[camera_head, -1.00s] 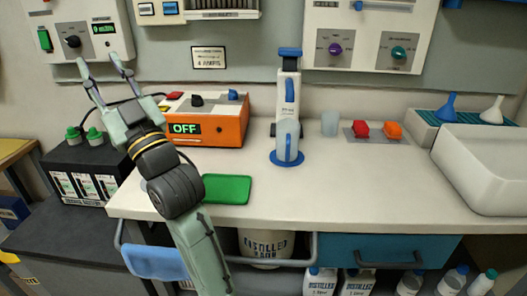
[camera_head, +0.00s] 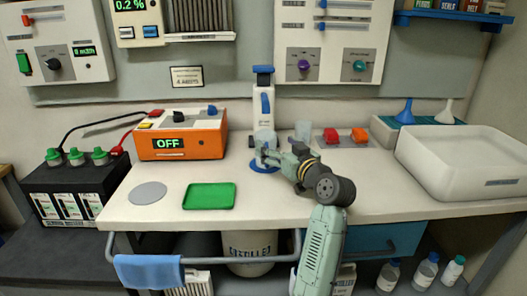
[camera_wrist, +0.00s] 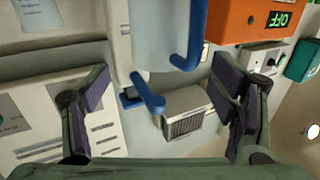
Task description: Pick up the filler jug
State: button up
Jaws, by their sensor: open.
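The filler jug (camera_head: 264,136) is pale and translucent. I cannot tell there whether the handle belongs to the jug or the dispenser.
An orange charger (camera_head: 180,140) reading OFF stands at left. A green tray (camera_head: 209,196) and a grey disc (camera_head: 148,193) lie on the counter. The front middle counter is clear.

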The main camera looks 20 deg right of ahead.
aim_at(266, 135)
jog(key=w+p, duration=0.1)
jog(key=w, duration=0.3)
jog(key=w+a+p, duration=0.1)
jog(key=shift+w+r+p, duration=0.3)
jog(key=shift+w+p, duration=0.05)
jog(key=shift+w, duration=0.05)
jog(key=shift+w+f, duration=0.15)
jog(key=shift+w, duration=0.15)
jog(key=shift+a, duration=0.1)
jog(key=shift+c, duration=0.3)
jog(key=c, duration=1.8)
jog(key=shift+r, duration=0.2)
jog(key=shift+s+a+r+b, duration=0.75)
jog(key=shift+s+b, duration=0.2)
jog(key=shift+s, duration=1.6)
jog(key=shift+s+a+r+b, duration=0.75)
jog(key=shift+s+b, duration=0.2)
jog(key=shift+s, duration=1.65)
jog(key=shift+s+a+r+b, duration=0.75)
jog(key=shift+s+b, duration=0.2)
jog(key=shift+s, duration=1.6)
